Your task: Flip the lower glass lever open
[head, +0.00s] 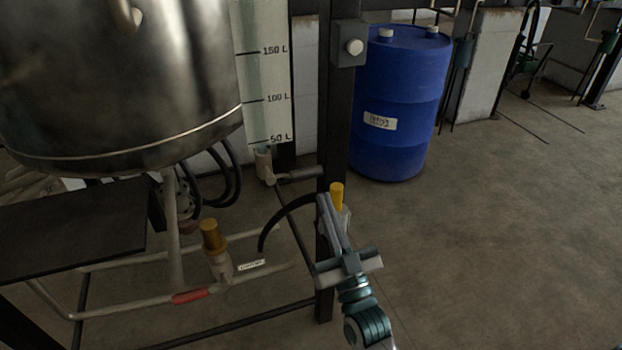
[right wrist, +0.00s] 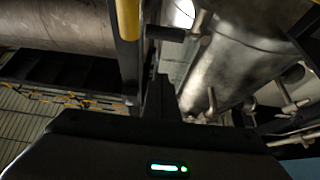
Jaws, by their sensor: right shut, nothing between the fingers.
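The sight glass (head: 262,80) is a pale vertical scale marked 50 L to 150 L, left of the dark post. At its foot is a small pale valve (head: 264,163) with a grey lever (head: 302,174) pointing right, roughly level. In the right wrist view the lever (right wrist: 166,33) shows as a dark stub near the top, above the fingers. My right gripper (head: 326,202) is shut and empty, with its fingertips just below and right of the lever's end, apparently apart from it. It also shows in the right wrist view (right wrist: 158,88). My left gripper is out of view.
A dark post (head: 330,120) stands right beside the lever, with a yellow piece (head: 337,195) near my fingers. A steel tank (head: 120,90) hangs at left over pipes and an orange-capped valve (head: 212,236). A blue drum (head: 398,100) stands behind. Floor at right is clear.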

